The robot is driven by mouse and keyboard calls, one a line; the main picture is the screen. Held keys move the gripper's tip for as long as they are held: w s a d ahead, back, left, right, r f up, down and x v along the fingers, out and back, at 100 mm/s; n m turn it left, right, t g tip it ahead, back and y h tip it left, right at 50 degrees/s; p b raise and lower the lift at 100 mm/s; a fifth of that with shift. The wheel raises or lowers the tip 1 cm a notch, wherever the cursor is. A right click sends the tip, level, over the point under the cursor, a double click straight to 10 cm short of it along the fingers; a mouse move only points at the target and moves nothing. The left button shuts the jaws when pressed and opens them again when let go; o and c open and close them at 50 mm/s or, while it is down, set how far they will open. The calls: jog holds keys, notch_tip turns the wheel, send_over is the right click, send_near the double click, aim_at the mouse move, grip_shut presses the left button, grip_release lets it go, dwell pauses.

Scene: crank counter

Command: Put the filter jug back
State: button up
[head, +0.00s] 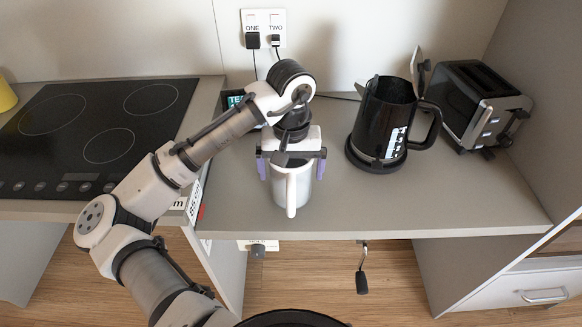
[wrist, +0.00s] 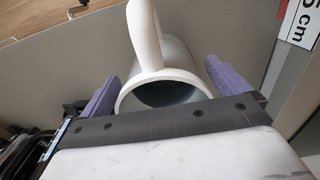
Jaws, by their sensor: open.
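The filter jug (head: 292,190) is a white and grey cup-shaped vessel with a white handle. It stands on the grey counter near the front edge, its handle towards the front. My gripper (head: 291,172) is open above and around it, with one purple finger on each side. In the wrist view the jug (wrist: 165,80) lies between the two fingers of my gripper (wrist: 164,82), with its open rim and handle showing. Gaps show between fingers and jug, so it is not gripped. The jug's back is hidden by my gripper.
A black kettle (head: 386,118) with its lid up stands on a base to the right, with a toaster (head: 478,105) beyond it. A black hob (head: 95,130) is at left. A crank (head: 362,270) hangs below the counter's front edge. Bare counter (head: 440,200) lies at front right.

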jog(key=shift+r, duration=0.15)
notch_tip(320, 180, up, 12)
dwell(0.4)
jog(key=shift+d+r, duration=0.1)
